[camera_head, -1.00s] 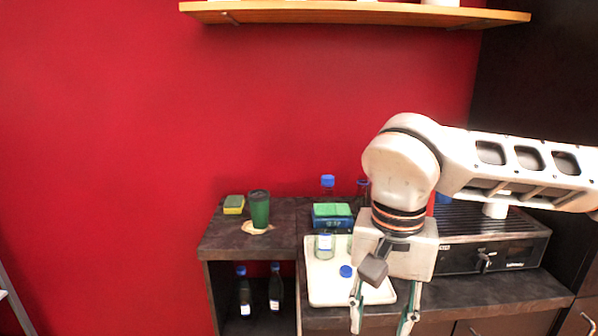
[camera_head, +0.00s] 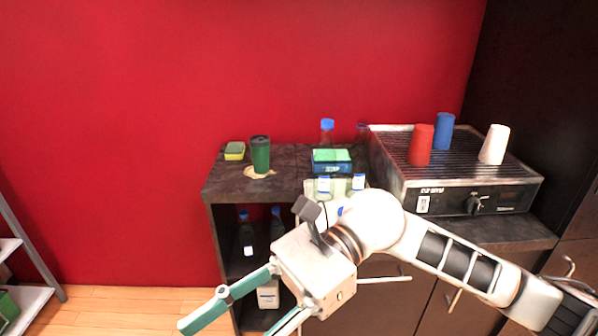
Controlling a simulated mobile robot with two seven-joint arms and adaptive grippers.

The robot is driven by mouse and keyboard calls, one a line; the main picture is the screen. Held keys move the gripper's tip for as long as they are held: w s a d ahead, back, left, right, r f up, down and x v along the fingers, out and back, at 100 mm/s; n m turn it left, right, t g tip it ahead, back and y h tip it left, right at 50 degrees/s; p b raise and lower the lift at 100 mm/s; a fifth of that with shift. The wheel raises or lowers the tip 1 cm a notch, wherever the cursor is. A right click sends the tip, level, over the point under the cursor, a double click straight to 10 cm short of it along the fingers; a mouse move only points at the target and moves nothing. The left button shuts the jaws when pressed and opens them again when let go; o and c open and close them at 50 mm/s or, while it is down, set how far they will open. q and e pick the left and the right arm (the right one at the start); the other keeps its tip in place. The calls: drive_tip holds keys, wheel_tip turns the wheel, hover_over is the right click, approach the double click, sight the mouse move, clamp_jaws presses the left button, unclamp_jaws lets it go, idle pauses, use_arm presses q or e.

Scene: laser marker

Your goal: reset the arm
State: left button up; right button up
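My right arm comes in from the right, low across the front of the counter. Its gripper (camera_head: 228,328) points down and left, in front of the cabinet's open shelves. The two teal and white fingers are spread apart with nothing between them. The tip of the nearer finger is cut off by the bottom edge. My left arm and gripper are not in view.
A dark counter (camera_head: 240,188) holds a green cup (camera_head: 260,155), a sponge (camera_head: 234,151), a scale (camera_head: 332,161) and several bottles. Red (camera_head: 420,146), blue (camera_head: 445,131) and white (camera_head: 494,145) cups stand on the machine (camera_head: 470,195). Floor at lower left (camera_head: 120,310) is clear.

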drive_tip(key=w+d+r+m+t+y, duration=0.1)
drive_tip(key=w+r+m+t+y, duration=0.3)
drive_tip(key=w+m+t+y, duration=0.95)
drive_tip(key=w+d+f+m+t+h, duration=0.45)
drive_tip(key=f+m+t, duration=0.2)
drive_tip(key=m, duration=0.65)
drive_tip(key=w+d+f+m+t+h, duration=0.3)
drive_tip(key=d+f+m+t+h, duration=0.3)
drive_tip(key=m, duration=0.7)
drive_tip(key=s+d+f+m+h, duration=0.1)
drive_tip(key=d+f+m+h, duration=0.25)
drive_tip(key=f, duration=0.35)
drive_tip(key=s+d+f+m+g+h, duration=0.1)
drive_tip(key=d+f+m+h, duration=0.25)
drive_tip(key=f, duration=0.35)
drive_tip(key=s+d+f+m+h, duration=0.1)
drive_tip(key=d+f+m+h, duration=0.1)
drive_tip(key=f+m, duration=0.4)
drive_tip(key=s+d+f+m+g+h, duration=0.2)
drive_tip(key=s+d+f, duration=0.2)
drive_tip(key=s+f, duration=0.2)
drive_tip(key=s+d+f+m+g+h, duration=0.2)
drive_tip(key=s+d+f, duration=0.3)
drive_tip(key=f, duration=0.6)
drive_tip(key=shift+s+f+m+g, duration=0.2)
drive_tip(key=shift+s+m+g, duration=0.35)
drive_tip(key=shift+s, duration=0.4)
drive_tip(key=shift+a, duration=0.1)
